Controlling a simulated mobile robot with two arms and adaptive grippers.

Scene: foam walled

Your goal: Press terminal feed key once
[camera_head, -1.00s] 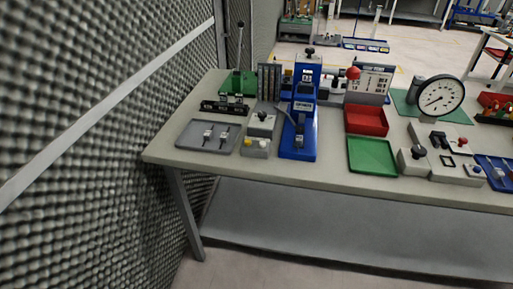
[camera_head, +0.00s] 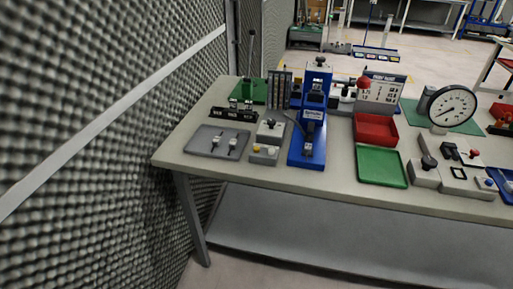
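A blue press-like machine (camera_head: 312,115) stands upright on the workbench, left of the middle of its top. In front of it to the left is a small grey control box (camera_head: 264,153) with a yellow button and a pale button; I cannot tell whether either is the terminal feed key. A grey box with a black knob (camera_head: 270,130) stands just behind it. Neither of my grippers shows in the head view.
The workbench (camera_head: 330,182) has a grey tray (camera_head: 217,141), a red bin (camera_head: 375,129), a green tray (camera_head: 381,167) and a dial gauge (camera_head: 452,107) on it. A foam wall (camera_head: 90,150) closes the left side. The bench's front strip is clear.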

